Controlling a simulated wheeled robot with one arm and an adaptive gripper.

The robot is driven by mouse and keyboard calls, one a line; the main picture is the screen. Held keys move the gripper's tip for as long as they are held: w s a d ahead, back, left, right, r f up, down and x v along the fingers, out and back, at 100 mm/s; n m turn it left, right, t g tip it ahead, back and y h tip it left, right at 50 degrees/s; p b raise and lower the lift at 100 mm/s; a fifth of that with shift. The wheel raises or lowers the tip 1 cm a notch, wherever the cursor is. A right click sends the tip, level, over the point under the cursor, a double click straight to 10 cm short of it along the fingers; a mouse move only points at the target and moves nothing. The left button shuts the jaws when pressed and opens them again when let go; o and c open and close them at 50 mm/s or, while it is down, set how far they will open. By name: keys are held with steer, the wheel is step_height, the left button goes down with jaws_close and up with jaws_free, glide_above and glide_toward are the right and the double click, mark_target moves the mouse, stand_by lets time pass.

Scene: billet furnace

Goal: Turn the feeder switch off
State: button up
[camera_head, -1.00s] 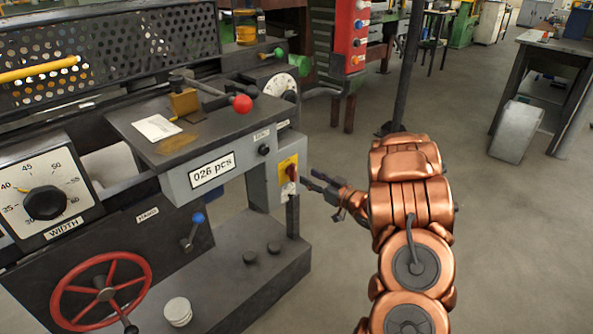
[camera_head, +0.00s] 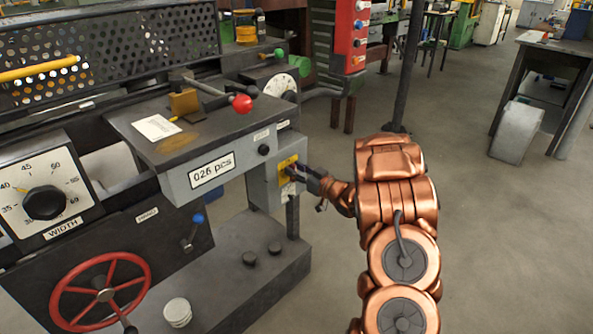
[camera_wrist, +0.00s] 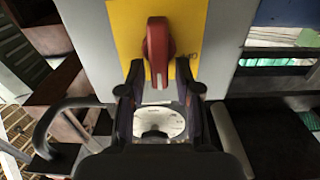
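The red switch handle (camera_wrist: 158,45) stands upright on a yellow plate (camera_wrist: 124,30) in the wrist view. In the head view the yellow plate (camera_head: 287,161) is on the grey box at the right end of the machine, and my gripper mostly hides the handle. My gripper (camera_wrist: 160,70) is open, with one finger on each side of the handle's lower end. I cannot tell whether the fingers touch it. In the head view my gripper (camera_head: 299,172) is right at the plate.
A black knob (camera_head: 264,150) and a counter reading "026 pcs" (camera_head: 212,174) are left of the switch. A red ball lever (camera_head: 242,104) stands above. A blue-tipped lever (camera_head: 197,219) and red handwheel (camera_head: 103,293) are lower left.

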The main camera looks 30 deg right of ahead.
jaws_close()
steer(key=shift+f+n+b, duration=0.1)
steer(key=shift+n+b, duration=0.2)
steer(key=shift+b, duration=0.05)
steer(key=shift+s+a+f+n+b, duration=0.1)
steer(key=shift+a+f+n+b, duration=0.2)
steer(key=shift+n+b, duration=2.55)
steer(key=shift+s+a+f+n+b, duration=0.1)
steer(key=shift+a+f+n+b, duration=0.25)
steer(key=shift+n+b, duration=2.5)
steer(key=shift+s+a+f+n+b, duration=0.1)
steer(key=shift+a+f+n+b, duration=0.2)
steer(key=shift+n+b, duration=2.55)
steer(key=shift+n, duration=0.25)
steer(key=shift+o, duration=1.4)
jaws_free()
steer(key=shift+w, duration=0.1)
